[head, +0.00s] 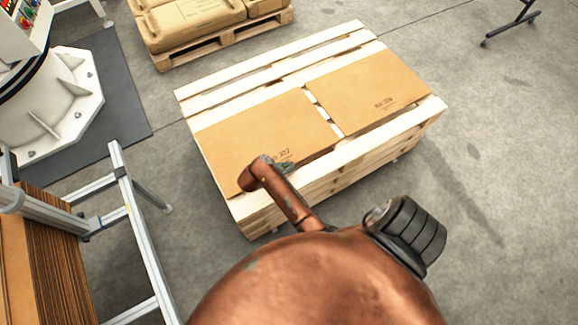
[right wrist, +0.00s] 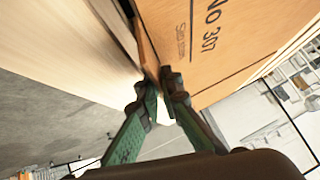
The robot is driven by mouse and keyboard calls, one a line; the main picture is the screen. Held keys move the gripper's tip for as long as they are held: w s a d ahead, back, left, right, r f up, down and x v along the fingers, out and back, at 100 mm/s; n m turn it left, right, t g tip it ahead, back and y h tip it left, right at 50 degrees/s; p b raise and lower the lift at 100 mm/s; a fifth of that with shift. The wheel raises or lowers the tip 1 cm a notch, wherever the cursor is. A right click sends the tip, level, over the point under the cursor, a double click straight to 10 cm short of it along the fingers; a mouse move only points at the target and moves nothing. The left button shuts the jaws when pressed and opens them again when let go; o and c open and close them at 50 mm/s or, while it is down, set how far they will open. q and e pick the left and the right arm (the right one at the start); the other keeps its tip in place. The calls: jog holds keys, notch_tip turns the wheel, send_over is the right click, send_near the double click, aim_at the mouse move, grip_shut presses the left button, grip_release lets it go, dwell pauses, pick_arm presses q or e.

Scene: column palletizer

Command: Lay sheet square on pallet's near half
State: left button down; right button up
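Two flat tan cardboard sheets lie side by side on the slatted wooden pallet (head: 200,103). The left sheet (head: 262,128) and the right sheet (head: 368,88) have a narrow gap between them. The left sheet's front edge runs about parallel to the pallet's front edge, with bare wood in front. My right gripper (head: 264,162) is at that front edge, mostly hidden behind my copper arm. In the right wrist view, the green fingers (right wrist: 158,90) close from both sides on the edge of a printed sheet (right wrist: 215,40). My left gripper is not in view.
A white machine base (head: 60,100) stands on a dark mat at the left. Another pallet with sacks (head: 195,22) is behind.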

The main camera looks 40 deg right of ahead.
jog(key=o, duration=0.5)
jog(key=shift+c, duration=0.2)
notch_tip(320, 180, up, 10)
jog(key=shift+r, duration=0.1)
jog(key=shift+s, duration=0.1)
